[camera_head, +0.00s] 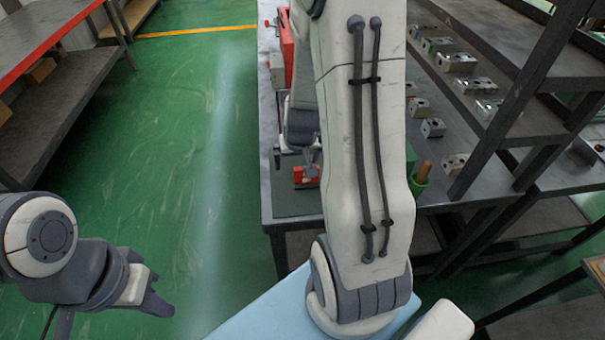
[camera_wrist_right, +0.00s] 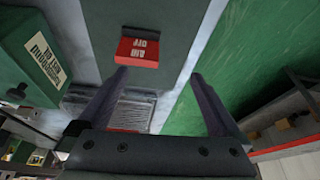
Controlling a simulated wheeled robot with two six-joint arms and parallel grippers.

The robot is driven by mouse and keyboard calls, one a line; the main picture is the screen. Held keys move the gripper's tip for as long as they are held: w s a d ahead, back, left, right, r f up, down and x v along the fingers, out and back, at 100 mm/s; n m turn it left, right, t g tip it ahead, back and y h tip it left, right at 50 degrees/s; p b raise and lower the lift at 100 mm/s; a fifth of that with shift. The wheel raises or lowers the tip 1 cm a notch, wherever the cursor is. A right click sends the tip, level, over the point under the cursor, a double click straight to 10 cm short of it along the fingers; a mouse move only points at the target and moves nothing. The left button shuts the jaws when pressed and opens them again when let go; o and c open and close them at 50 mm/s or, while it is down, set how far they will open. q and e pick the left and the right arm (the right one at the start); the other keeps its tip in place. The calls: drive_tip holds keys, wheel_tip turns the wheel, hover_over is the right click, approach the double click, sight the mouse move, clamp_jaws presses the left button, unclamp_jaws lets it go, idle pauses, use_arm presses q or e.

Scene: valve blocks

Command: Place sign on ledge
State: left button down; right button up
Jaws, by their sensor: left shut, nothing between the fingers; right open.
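A small red sign (camera_wrist_right: 138,50) with white lettering lies on a dark grey-green surface (camera_wrist_right: 160,15) in the right wrist view. It also shows in the head view as a red piece (camera_head: 305,174) near the table's front left. My right gripper (camera_wrist_right: 158,75) is open, with nothing between its fingers. The sign is just beyond the fingertips, nearer the left finger. In the head view the right gripper (camera_head: 308,160) is partly hidden by my arm, close to the sign. My left gripper (camera_head: 160,303) is shut and empty over the floor at lower left. I cannot tell which surface is the ledge.
The worktable (camera_head: 266,190) has its left edge along the green floor (camera_head: 170,170). A red box (camera_head: 286,45) stands farther back. A shelf (camera_head: 440,85) with several metal valve blocks is at right. A green box (camera_wrist_right: 35,60) is left in the wrist view.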

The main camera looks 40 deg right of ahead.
sight(301, 183)
drive_tip(key=shift+m+h, duration=0.3)
drive_tip(key=shift+m, duration=0.2)
drive_tip(key=d+f, duration=0.1)
drive_tip(key=d+f+b, duration=0.1)
drive_tip(key=d+f, duration=0.1)
drive_tip(key=d+f+b, duration=0.1)
drive_tip(key=f, duration=0.1)
drive_tip(key=shift+w+d+f, duration=0.15)
drive_tip(key=shift+w+f, duration=0.05)
drive_tip(key=shift+w, duration=0.1)
drive_tip(key=shift+x, duration=2.9)
drive_tip(key=shift+w, duration=0.1)
drive_tip(key=shift+r, duration=0.1)
drive_tip(key=c, duration=1.2)
drive_tip(key=shift+r, duration=0.1)
